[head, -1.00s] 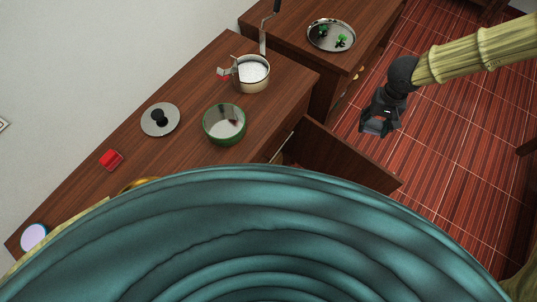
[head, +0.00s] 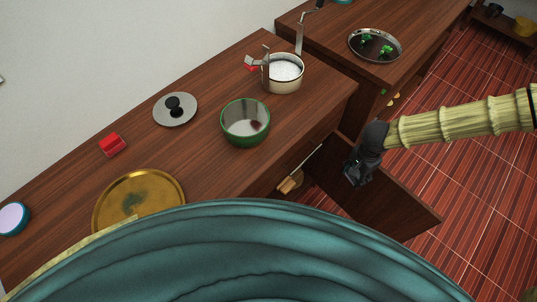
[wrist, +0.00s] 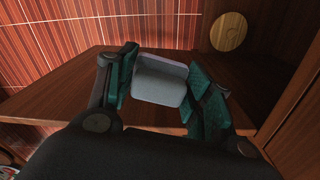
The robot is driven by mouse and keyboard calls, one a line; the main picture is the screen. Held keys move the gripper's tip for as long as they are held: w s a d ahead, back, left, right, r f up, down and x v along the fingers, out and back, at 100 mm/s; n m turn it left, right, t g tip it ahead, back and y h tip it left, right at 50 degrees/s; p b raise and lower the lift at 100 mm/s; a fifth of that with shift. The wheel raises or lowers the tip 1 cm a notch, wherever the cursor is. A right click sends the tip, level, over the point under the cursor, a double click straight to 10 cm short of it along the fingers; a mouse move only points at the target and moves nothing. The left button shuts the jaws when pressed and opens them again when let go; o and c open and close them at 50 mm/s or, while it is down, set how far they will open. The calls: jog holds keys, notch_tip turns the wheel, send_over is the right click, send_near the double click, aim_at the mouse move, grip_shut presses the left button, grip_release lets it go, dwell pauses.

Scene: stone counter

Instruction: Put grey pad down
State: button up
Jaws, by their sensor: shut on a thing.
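My gripper (wrist: 163,85) is shut on the grey pad (wrist: 160,82), a small block with rounded corners, which sits between the two green-lined fingers in the wrist view. A brown wooden panel (wrist: 65,92) shows behind and below the pad; I cannot tell whether the pad touches it. In the head view my gripper (head: 356,172) is at the right, by the open cabinet door (head: 400,205). The pad cannot be made out there.
The counter (head: 215,170) holds a green-rimmed bowl (head: 246,122), a pot (head: 284,75), a lid (head: 175,109), a red block (head: 112,145) and a gold tray (head: 138,198). A silver tray (head: 375,46) is on the farther counter. A round yellowish disc (wrist: 228,32) shows in the wrist view.

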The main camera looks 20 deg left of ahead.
jog(key=s+a+f+m+b, duration=0.2)
jog(key=a+f+m+b, duration=0.3)
jog(key=f, duration=0.5)
jog(key=s+a+f+m+b, duration=0.25)
jog(key=a+f+b, duration=0.4)
jog(key=f, duration=0.35)
jog(key=s+a+f+m+b, duration=0.35)
jog(key=a+f+b, duration=0.2)
jog(key=f, duration=0.55)
jog(key=m+b, duration=0.3)
jog(key=b, duration=0.8)
send_near(262, 213)
jog(key=shift+f+b, duration=1.6)
jog(key=shift+f, duration=1.7)
jog(key=shift+f, duration=0.1)
jog(key=o, duration=1)
notch_tip(262, 213, up, 12)
jog(key=p, duration=0.4)
